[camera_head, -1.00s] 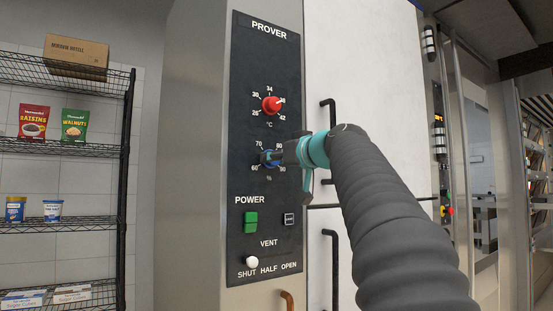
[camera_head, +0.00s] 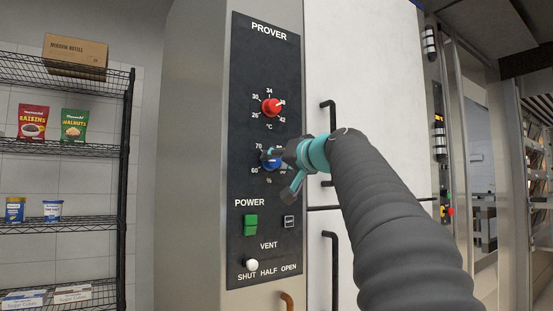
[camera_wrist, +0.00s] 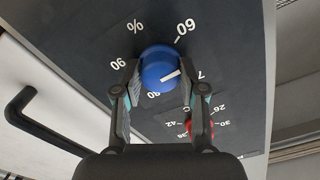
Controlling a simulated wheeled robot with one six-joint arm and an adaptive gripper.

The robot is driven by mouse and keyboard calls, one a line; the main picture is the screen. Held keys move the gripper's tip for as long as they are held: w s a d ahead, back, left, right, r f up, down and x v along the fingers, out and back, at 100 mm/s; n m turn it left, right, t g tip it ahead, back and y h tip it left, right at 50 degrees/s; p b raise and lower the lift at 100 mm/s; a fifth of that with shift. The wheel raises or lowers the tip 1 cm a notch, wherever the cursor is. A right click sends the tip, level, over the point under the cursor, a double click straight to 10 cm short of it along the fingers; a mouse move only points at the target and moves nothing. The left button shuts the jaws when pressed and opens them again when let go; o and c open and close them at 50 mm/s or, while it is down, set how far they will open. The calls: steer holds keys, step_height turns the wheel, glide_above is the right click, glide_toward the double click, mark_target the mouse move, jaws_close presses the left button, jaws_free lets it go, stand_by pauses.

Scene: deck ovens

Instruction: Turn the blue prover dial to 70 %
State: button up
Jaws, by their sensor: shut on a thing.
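The blue prover dial (camera_head: 269,161) is on the black control panel, below the red dial, with a % scale around it. It shows large in the wrist view (camera_wrist: 157,67). Its white pointer line points right there, toward the 70 mark, which a finger partly covers. My gripper (camera_head: 277,160) is at the dial from the right, turned at a slant, and covers its right side and the upper numbers. In the wrist view my gripper's two fingers (camera_wrist: 159,78) stand on either side of the dial, shut on it.
The red temperature dial (camera_head: 271,107) sits just above. The green power switch (camera_head: 251,224) and white vent knob (camera_head: 252,264) are below. Black door handles (camera_head: 331,262) stand out to the right. A wire shelf (camera_head: 60,147) is at the left, apart from the panel.

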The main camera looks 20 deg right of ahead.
steer(key=m+p, duration=0.1)
steer(key=m, duration=0.4)
steer(key=shift+m, duration=0.3)
steer(key=shift+m+p, duration=0.3)
steer(key=shift+m, duration=2)
steer(key=o, duration=1.1)
steer(key=shift+o, duration=0.2)
steer(key=s+d, duration=0.2)
steer(key=s, duration=0.9)
steer(key=shift+s+d, duration=0.2)
steer(key=shift+s, duration=0.15)
